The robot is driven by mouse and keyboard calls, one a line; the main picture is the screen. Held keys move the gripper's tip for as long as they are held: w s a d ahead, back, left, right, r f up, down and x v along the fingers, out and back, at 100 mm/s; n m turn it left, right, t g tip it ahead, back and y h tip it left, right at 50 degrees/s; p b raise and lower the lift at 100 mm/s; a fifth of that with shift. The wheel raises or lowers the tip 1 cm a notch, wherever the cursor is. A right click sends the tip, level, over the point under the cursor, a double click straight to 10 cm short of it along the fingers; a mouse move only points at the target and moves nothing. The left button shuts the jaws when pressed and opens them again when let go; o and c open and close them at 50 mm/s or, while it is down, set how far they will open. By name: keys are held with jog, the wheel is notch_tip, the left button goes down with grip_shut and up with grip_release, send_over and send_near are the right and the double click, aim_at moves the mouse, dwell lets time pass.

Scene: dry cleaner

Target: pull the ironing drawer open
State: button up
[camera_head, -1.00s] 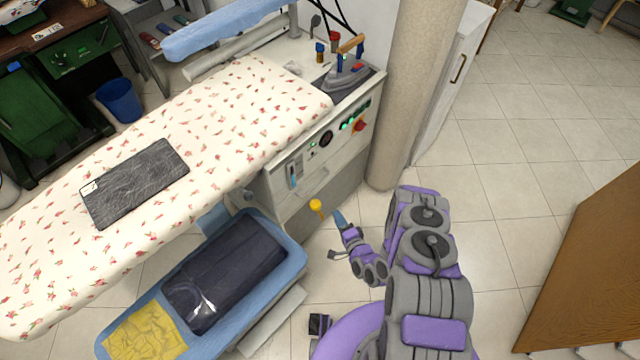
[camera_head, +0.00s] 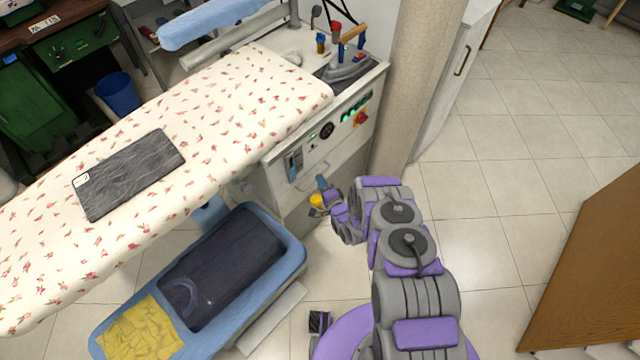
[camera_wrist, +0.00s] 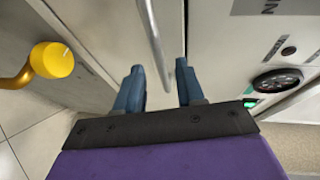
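The ironing drawer (camera_head: 345,153) is in the cabinet under the ironing board's right end, below the control panel. It looks shut. Its slim metal bar handle (camera_wrist: 154,38) shows in the wrist view, running down between my fingertips. My gripper (camera_wrist: 158,80) has two blue fingers spread apart, one on each side of the bar. I see a gap at the fingers, so it does not clasp the handle. In the head view my gripper (camera_head: 322,183) is at the cabinet front, and my arm hides part of it.
A yellow knob (camera_wrist: 52,60) on a pipe sticks out close to my gripper, at left in the wrist view. The board (camera_head: 220,120) with a dark folded cloth overhangs at left. A blue-rimmed tray (camera_head: 290,262) lies below. Open tiled floor is at right.

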jog(key=shift+w+a+f, duration=0.15)
jog(key=shift+w+a, duration=0.25)
jog(key=shift+w, duration=0.15)
jog(key=shift+c, duration=0.3)
grip_shut()
